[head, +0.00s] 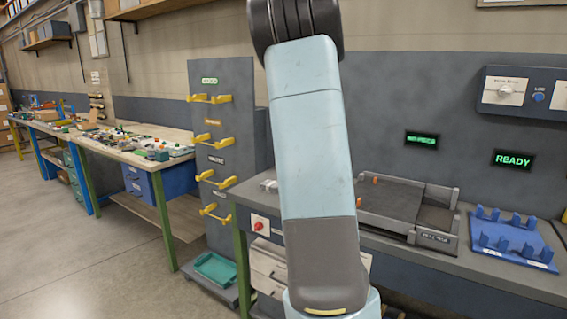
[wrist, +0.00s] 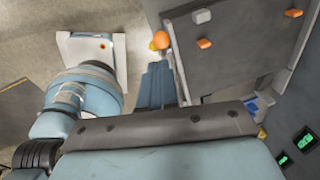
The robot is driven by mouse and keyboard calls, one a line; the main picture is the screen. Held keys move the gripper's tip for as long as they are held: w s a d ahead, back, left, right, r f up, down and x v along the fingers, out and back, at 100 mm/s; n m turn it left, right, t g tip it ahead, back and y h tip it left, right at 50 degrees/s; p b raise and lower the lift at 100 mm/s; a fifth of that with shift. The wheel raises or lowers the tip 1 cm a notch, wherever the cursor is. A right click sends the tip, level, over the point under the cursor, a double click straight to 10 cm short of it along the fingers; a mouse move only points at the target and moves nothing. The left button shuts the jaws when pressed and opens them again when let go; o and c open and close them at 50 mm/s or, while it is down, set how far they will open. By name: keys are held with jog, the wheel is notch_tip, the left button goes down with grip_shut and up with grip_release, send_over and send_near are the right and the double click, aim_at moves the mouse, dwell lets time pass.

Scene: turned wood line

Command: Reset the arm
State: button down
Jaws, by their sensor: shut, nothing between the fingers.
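My gripper shows in the wrist view, its blue-grey fingers together and their orange tips (wrist: 158,42) side by side. Nothing is between them. The tips are left of the grey bench surface, over what looks like floor. In the head view my raised light-blue arm fills the middle. The gripper itself is out of that view, and the arm hides part of the bench behind it.
A grey tray fixture (head: 435,238) and a blue pegged rack (head: 514,249) stand on the right bench. A green READY display (head: 513,159) glows behind. A panel with yellow hooks (head: 215,178) stands left of my arm. Open floor (head: 90,260) lies at left.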

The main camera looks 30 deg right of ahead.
jog(key=s+a+r+n+t+y, duration=0.1)
jog(key=s+a+r+n, duration=0.15)
jog(key=a+n, duration=0.45)
jog(key=s+a+r+n+t, duration=0.1)
jog(key=s+a+n, duration=0.25)
jog(key=a, duration=0.45)
jog(key=s+a+r+n+t+y, duration=0.1)
jog(key=s+a+r+n, duration=0.1)
jog(key=a+n, duration=0.55)
jog(key=s+a+f+n+t, duration=0.1)
jog(key=s+a+n+t, duration=0.1)
jog(key=s+a+n, duration=1.2)
jog(key=shift+a+n+t, duration=0.3)
jog(key=shift+a, duration=0.15)
jog(key=shift+w+d, duration=0.1)
